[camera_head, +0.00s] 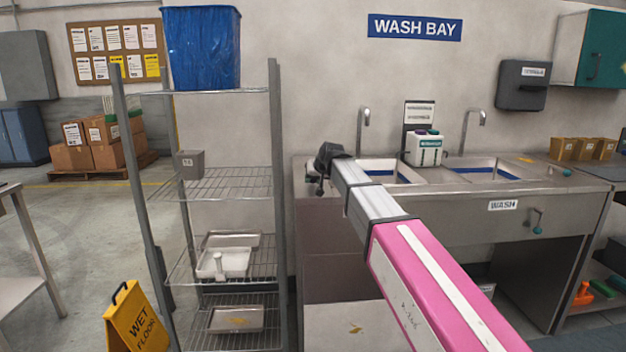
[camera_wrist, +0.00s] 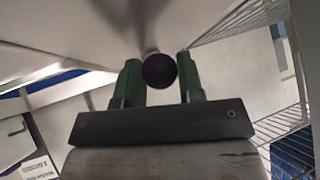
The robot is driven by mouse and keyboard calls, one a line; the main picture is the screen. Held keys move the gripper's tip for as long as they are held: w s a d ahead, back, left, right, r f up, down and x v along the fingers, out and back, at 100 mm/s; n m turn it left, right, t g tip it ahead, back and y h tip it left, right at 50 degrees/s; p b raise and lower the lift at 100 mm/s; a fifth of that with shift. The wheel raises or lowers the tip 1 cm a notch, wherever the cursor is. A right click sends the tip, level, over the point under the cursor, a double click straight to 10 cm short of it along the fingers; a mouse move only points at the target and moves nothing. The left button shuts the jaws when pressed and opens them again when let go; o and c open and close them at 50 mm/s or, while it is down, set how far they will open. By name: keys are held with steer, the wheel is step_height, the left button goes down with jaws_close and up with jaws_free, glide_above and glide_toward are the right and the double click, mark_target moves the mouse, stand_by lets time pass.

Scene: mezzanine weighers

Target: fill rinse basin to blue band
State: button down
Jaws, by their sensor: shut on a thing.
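A left basin (camera_head: 404,164) and a right basin (camera_head: 508,163) are set in the steel counter, each with a blue band inside. A sign below the right basin reads WASH; no rinse label shows. A curved tap (camera_head: 363,118) stands behind the left basin and another tap (camera_head: 480,118) behind the right. I see no water stream. My gripper (camera_head: 322,180) is at the counter's left front, partly hidden by my arm. In the wrist view, its green fingers (camera_wrist: 157,62) are shut on a dark purple round knob (camera_wrist: 158,74).
A wire shelf rack (camera_head: 230,183) stands close left of my gripper, with trays and a blue bin (camera_head: 203,48). A lever with a teal knob (camera_head: 537,229) is on the right counter front. A yellow wet-floor sign (camera_head: 137,320) stands at lower left.

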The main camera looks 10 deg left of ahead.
steer(key=w+d+n+g+y, duration=0.1)
steer(key=n, duration=0.1)
steer(key=w+d+n+g+y, duration=0.1)
steer(key=n+g, duration=0.1)
steer(key=n, duration=0.1)
steer(key=shift+d, duration=0.4)
steer(key=shift+w+d+n+g+y, duration=0.3)
steer(key=shift+w+n+g, duration=0.25)
steer(key=shift+n+g, duration=0.4)
steer(key=shift+w+d+n+g+y, duration=0.2)
steer(key=shift+w+d+n+g, duration=0.25)
steer(key=shift+n+g, duration=0.45)
steer(key=shift+w+n, duration=0.1)
steer(key=shift+n, duration=0.15)
steer(key=c, duration=0.8)
jaws_free()
steer(key=shift+o, duration=0.2)
